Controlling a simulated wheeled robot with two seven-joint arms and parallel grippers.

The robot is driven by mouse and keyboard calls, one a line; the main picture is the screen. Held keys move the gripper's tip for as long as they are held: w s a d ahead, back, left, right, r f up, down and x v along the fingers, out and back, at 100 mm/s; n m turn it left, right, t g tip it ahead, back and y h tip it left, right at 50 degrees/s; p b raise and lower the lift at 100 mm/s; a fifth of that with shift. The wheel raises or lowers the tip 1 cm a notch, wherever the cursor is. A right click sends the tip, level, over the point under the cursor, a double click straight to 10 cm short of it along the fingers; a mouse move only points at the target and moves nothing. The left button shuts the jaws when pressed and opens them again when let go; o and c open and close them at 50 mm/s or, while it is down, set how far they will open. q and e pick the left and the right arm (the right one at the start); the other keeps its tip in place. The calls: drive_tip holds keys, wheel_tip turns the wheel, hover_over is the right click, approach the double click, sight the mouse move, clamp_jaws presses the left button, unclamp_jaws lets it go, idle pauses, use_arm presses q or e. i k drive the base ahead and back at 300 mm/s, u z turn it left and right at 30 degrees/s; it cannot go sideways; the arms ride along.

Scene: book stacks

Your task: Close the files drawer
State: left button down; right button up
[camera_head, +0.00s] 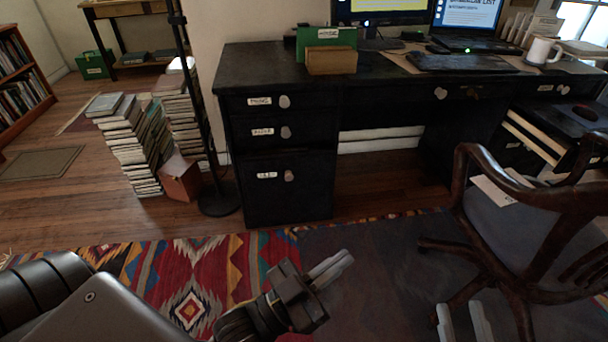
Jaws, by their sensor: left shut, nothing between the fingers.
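The dark desk (400,65) has a left drawer stack, with a large bottom drawer (285,200) below two smaller ones, and all three fronts look flush. Their small white labels are too small to read surely. At the desk's right end, a dark drawer-like part (575,120) juts out beside pale slanted edges; the chair partly hides it, and I cannot tell whether it is the files drawer. My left gripper (333,268) is shut and empty above the rug, in front of the left stack and apart from it. My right gripper (463,320) shows two separated fingertips at the bottom edge.
A wooden armchair (520,215) stands at the right, before the desk's right end. Book stacks (130,140), a small brown box (180,178) and a black stand base (219,200) are left of the desk.

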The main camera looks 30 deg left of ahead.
sight(276, 185)
drive_tip(key=u, duration=0.25)
drive_tip(key=i, duration=1.05)
drive_tip(key=z, duration=0.25)
